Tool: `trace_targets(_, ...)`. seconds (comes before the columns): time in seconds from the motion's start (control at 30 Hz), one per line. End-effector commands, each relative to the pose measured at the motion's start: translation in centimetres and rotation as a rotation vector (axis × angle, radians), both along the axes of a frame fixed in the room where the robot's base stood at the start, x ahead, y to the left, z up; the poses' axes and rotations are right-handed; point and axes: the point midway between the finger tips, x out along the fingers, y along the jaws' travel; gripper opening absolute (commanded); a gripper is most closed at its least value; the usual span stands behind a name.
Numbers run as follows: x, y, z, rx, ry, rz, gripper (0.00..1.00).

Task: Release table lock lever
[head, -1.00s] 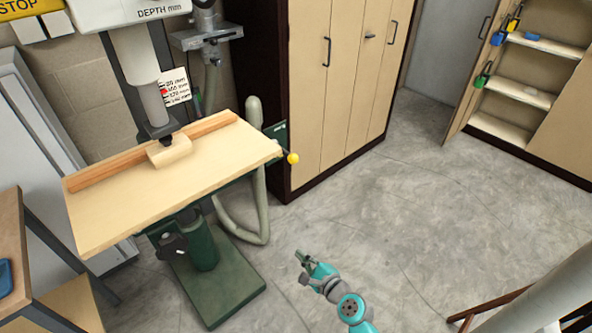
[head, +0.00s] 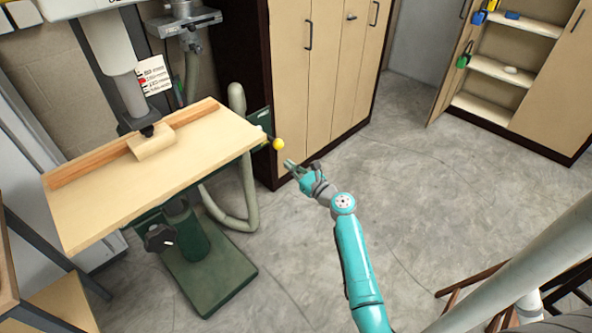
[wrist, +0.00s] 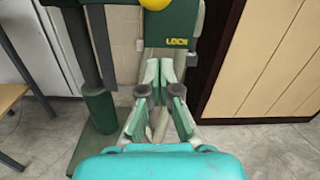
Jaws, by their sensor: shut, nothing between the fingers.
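The lock lever ends in a yellow ball knob (head: 278,144) just off the right edge of the tilted wooden drill table (head: 100,212). In the wrist view the knob (wrist: 157,4) is cut off by the top edge, over a green plate marked LOCK (wrist: 174,28). My gripper (head: 289,164) is shut and empty, a little below and right of the knob in the head view and apart from it. In the wrist view my fingertips (wrist: 166,70) point toward the area below the LOCK plate. Most of the lever's rod is hidden there.
A wooden fence (head: 75,168) and a small block (head: 151,143) sit on the table. The green machine base (head: 207,272) and a grey hose (head: 247,190) are below. A tall cabinet (head: 292,100) stands close behind the lever. The floor to the right is open.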

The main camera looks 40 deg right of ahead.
Motion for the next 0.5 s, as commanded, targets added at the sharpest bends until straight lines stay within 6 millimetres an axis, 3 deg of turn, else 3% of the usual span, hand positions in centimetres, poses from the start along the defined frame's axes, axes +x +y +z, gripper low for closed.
trace_targets(0.1, 2.0, 0.0, 0.1, 0.0, 0.0, 0.002, 0.0)
trace_targets(0.4, 5.7, -0.1, 0.2, -0.001, 0.0, 0.001, 0.0)
trace_targets(0.5, 4.9, 0.0, 1.3, -0.002, 0.0, -0.001, 0.0)
